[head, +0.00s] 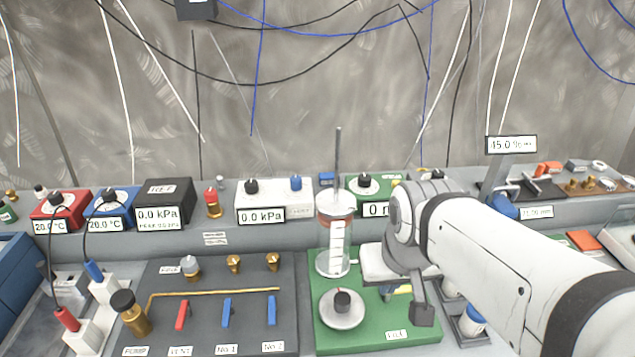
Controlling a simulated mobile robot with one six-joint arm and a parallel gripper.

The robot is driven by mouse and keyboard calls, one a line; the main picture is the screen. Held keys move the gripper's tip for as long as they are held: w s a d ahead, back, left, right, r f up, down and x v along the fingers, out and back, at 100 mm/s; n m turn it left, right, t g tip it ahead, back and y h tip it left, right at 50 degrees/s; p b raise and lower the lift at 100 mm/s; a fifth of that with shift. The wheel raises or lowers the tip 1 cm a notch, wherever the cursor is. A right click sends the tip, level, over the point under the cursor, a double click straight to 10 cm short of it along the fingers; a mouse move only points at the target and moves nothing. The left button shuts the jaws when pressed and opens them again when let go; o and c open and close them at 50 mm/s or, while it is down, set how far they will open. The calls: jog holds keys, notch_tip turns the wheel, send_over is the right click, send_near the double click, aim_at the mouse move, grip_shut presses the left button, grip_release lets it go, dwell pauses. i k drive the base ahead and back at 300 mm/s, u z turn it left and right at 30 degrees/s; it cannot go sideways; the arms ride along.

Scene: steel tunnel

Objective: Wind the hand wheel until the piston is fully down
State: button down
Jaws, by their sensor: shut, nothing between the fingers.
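The hand wheel (329,317) is a pale round disc with a dark knob (342,299) on top, low on the green base plate (375,342). Behind it stands a clear upright cylinder (336,262) with a white scale. A reddish-brown band shows near the cylinder's top, and a thin dark rod (338,160) rises high above it. The piston's exact level inside is hard to tell. My gripper (423,314) hangs over the right part of the green plate, to the right of the wheel and apart from it. Its fingers are shut and empty. My wrist hides part of the plate.
Left of the green plate is a dark panel (210,335) with a brass pump, a red lever and two blue levers. Several gauges and boxes line the raised grey shelf behind. A bottle with a blue cap (472,315) stands right of my gripper. Cables hang behind.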

aim_at(341, 308)
jog(key=k, duration=1.25)
jog(key=u, duration=0.35)
jog(key=i, duration=0.85)
jog(key=u, duration=0.15)
